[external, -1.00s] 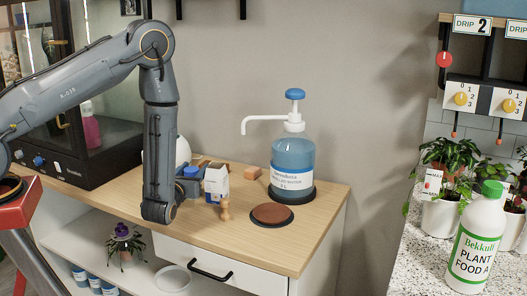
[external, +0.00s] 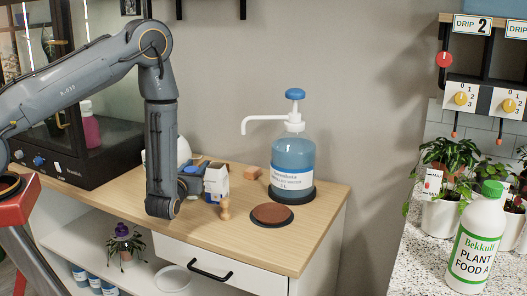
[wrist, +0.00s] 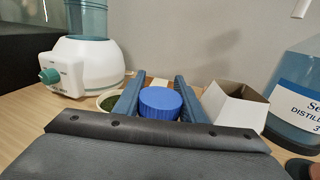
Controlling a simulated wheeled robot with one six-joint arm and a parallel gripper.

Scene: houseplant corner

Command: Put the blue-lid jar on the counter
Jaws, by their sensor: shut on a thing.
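The blue-lid jar shows in the wrist view as a ribbed blue lid (wrist: 160,102) between the two fingers of my gripper (wrist: 158,92), which is shut on it. The jar's body is hidden there. In the external view a bit of the blue lid (external: 191,169) shows just right of my arm's lower end, above the wooden cabinet top (external: 240,236). I cannot tell whether the jar touches that top. The speckled counter (external: 412,262) is at the right, across a gap from the cabinet.
A white carton (external: 216,181) and a small wooden peg (external: 225,208) stand close right of the jar. Beyond are a large blue pump bottle (external: 293,165) and a brown disc (external: 271,215). The counter holds a plant-food bottle (external: 475,240) and potted plants (external: 440,212).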

